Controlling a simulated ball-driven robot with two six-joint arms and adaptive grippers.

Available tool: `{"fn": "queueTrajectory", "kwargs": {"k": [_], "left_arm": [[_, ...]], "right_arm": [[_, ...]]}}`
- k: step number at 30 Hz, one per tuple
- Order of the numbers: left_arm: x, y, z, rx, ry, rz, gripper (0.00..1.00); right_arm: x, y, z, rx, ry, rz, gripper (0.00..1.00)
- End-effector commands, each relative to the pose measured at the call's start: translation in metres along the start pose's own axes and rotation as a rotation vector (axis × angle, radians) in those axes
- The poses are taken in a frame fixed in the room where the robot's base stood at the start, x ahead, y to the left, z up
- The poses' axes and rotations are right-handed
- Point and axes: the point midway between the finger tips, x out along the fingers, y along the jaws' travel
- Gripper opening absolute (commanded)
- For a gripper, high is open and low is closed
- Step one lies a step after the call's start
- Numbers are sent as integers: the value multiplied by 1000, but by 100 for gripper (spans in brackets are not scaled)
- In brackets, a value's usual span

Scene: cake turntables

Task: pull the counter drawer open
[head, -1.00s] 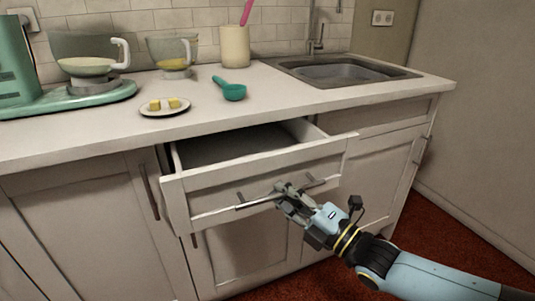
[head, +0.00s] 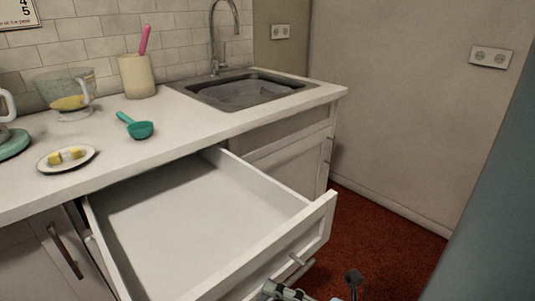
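The white counter drawer (head: 190,215) stands far out from under the counter, and its inside is empty. Its front panel (head: 270,262) faces the lower right, with part of the metal handle (head: 298,258) showing. My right gripper (head: 284,291) is at the bottom edge of the head view, by the drawer front near the handle. Only a part of it shows; its fingertips are cut off or hidden, so its grip on the handle cannot be made out. My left gripper is not in view.
On the counter (head: 185,130) are a plate with yellow pieces (head: 80,167), a teal scoop (head: 138,128), a glass bowl (head: 75,95) and a cream pot (head: 138,75). A sink (head: 240,90) is at the right. Red floor (head: 375,225) is clear right of the drawer.

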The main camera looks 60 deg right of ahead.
Motion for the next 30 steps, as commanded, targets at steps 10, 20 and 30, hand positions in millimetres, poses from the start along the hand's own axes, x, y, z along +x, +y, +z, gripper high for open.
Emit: {"fn": "queueTrajectory", "kwargs": {"k": [10,20,30], "left_arm": [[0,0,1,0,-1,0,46],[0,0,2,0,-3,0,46],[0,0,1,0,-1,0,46]], "right_arm": [[1,2,0,3,-1,6,11],[0,0,0,1,0,2,21],[-54,-1,0,2,0,-3,21]]}}
